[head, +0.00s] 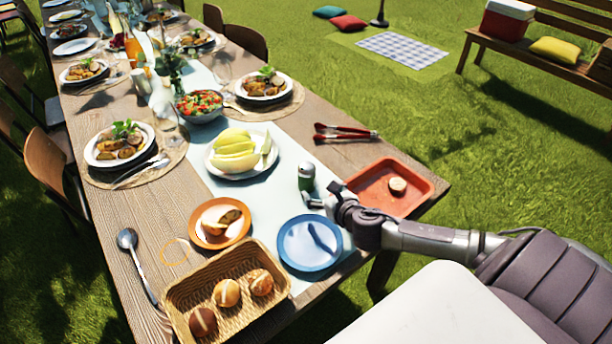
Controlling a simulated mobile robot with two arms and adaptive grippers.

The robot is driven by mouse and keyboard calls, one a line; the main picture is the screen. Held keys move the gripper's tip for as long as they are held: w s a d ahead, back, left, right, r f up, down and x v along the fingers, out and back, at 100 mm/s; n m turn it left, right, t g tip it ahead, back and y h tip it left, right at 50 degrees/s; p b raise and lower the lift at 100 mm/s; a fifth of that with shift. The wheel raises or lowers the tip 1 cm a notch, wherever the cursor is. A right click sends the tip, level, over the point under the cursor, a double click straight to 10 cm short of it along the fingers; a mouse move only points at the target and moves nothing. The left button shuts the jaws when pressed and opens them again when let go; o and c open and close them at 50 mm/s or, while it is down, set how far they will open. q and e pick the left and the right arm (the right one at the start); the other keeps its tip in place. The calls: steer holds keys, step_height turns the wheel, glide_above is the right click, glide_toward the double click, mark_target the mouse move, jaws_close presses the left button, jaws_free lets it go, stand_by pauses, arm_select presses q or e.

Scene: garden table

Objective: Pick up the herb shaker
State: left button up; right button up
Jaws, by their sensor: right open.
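The herb shaker (306,177) is a small green cylinder with a pale top. It stands upright on the pale table runner, between the plate of melon slices and the blue plate. My right gripper (311,200) is open and low over the table, just in front of the shaker on its near side. Whether a finger touches the shaker is too small to tell. My left gripper is not in view.
A red tray (428,188) is right of the shaker, behind my right arm. A blue plate (309,258), an orange plate (205,242) and a bread basket (180,296) are nearer. A melon plate (222,173) is left, and red-handled utensils (345,134) lie beyond.

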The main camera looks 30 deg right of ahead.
mark_target(311, 182)
steer(key=shift+x, duration=1.2)
steer(key=shift+w+f, duration=0.15)
steer(key=shift+w, duration=0.1)
steer(key=x, duration=0.4)
steer(key=shift+w+d, duration=0.1)
steer(key=shift+d, duration=0.1)
steer(key=shift+w+f, duration=0.2)
steer(key=shift+w, duration=0.1)
steer(key=c, duration=0.3)
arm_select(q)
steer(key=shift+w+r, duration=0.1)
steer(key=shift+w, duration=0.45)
arm_select(e)
steer(key=c, duration=1)
